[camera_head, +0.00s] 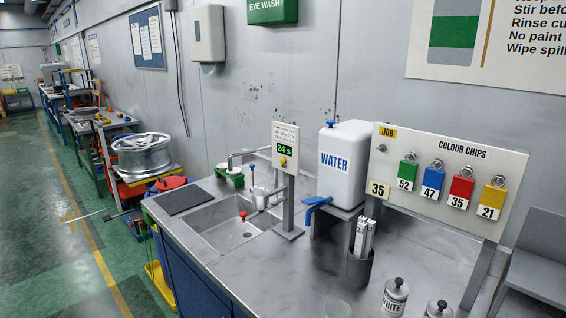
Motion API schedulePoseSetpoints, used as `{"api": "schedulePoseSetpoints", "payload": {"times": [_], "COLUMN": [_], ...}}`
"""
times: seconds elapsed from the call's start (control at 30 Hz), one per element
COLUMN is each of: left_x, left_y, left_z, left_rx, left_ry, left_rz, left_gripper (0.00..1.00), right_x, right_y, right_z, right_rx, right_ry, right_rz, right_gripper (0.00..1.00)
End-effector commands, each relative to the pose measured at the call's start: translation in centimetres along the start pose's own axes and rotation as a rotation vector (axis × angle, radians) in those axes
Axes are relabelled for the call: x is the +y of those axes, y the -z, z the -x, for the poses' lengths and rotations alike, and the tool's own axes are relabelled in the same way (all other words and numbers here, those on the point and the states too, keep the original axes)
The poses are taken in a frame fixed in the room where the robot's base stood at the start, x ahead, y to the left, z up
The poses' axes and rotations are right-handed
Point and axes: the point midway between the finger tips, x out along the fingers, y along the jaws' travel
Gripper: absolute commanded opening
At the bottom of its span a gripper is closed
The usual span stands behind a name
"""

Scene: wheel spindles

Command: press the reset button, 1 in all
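A pale timer panel (285,137) stands on a grey post at the back of the metal bench, just right of the sink. Its dark display shows "24 s" in green. A small round yellow button (283,161) sits on the panel below the display; its label is too small to read. Nothing touches the button. Neither of my grippers is in view.
A small metal cup (263,196) is held beside the post, above the sink (222,237). The white water container (342,160) with a blue tap stands right of the panel. A dark holder (359,268), lidded pots (395,298) and the colour-chip board (446,178) are further right.

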Motion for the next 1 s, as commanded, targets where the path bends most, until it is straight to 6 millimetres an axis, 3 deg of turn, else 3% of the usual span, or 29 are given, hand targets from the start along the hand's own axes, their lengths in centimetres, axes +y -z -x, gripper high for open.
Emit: {"api": "schedulePoseSetpoints", "payload": {"times": [0.13, 0.57, 1.0], "left_x": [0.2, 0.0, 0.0], "left_y": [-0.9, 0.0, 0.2], "left_z": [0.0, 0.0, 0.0], "left_rx": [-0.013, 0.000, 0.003], "left_ry": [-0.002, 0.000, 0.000], "left_rz": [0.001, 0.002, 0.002], "left_gripper": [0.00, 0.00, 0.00], "right_x": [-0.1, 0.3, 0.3], "right_y": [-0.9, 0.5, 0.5], "right_z": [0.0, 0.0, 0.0], "right_rx": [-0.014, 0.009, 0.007], "right_ry": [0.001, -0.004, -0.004], "right_rz": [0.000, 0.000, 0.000], "right_gripper": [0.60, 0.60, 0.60]}}
